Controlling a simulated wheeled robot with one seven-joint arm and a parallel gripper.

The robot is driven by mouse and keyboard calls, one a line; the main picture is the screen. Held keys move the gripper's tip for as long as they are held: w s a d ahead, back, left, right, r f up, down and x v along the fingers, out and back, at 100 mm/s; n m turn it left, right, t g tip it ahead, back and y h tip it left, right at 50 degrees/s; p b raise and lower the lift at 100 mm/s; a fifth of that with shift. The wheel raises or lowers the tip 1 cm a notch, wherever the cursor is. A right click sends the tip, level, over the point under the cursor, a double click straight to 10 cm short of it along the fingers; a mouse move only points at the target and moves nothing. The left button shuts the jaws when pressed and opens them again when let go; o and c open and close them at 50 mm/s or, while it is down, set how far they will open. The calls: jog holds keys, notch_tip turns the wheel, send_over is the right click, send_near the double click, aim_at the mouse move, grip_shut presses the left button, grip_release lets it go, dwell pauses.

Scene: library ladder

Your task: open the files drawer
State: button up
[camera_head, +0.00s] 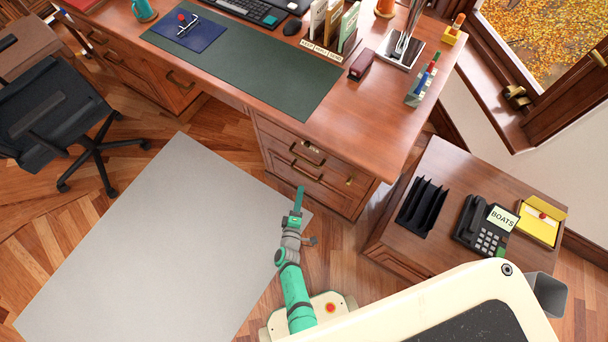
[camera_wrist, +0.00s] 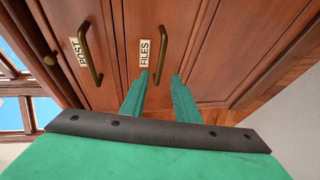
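The files drawer (camera_wrist: 180,22) is a brown wooden front with a cream FILES label (camera_wrist: 145,53) and a bronze bar handle (camera_wrist: 162,45). It looks closed, flush with the front beside it. In the wrist view my gripper (camera_wrist: 160,76) is open, its two green fingers pointing at the drawer. The near end of the handle shows between the fingertips; whether they reach around it I cannot tell. In the head view my gripper (camera_head: 299,190) is close in front of the desk's right drawer stack (camera_head: 335,190).
The POST drawer handle (camera_wrist: 90,52) is beside the FILES one. The desk (camera_head: 385,120) overhangs the drawers. A low cabinet (camera_head: 440,165) with a phone (camera_head: 482,228) stands to the right. A grey mat (camera_head: 165,245) leaves clear floor to the left.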

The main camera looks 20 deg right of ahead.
aim_at(304, 175)
jog(key=x, duration=1)
jog(key=shift+w, duration=0.1)
grip_shut()
